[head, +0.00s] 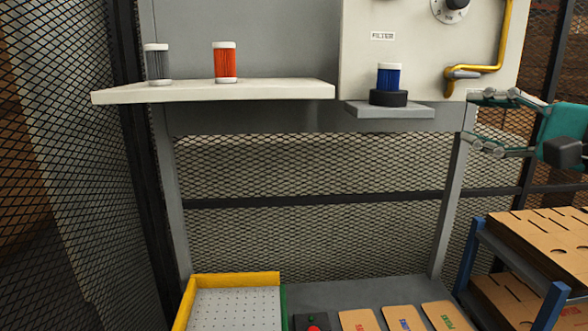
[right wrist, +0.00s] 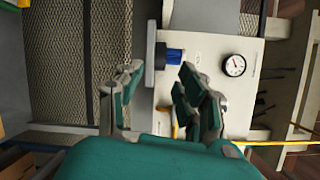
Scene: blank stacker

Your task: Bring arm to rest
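My right gripper (head: 474,120) is at the right of the head view, fingers apart and pointing left, with nothing between them. In the right wrist view my right gripper (right wrist: 161,75) is also open and empty. The blue filter (head: 389,77) stands upright in a black round holder (head: 388,98) on a small grey shelf (head: 390,110), left of the gripper and apart from it. The blue filter also shows beyond the fingers in the right wrist view (right wrist: 174,56). My left gripper is not in view.
A white shelf (head: 215,92) holds a grey filter (head: 157,63) and an orange filter (head: 225,62). A yellow pipe (head: 480,68) and a dial (head: 450,8) are on the panel. A cardboard-loaded rack (head: 548,305) stands lower right. A yellow-edged tray (head: 235,310) is below.

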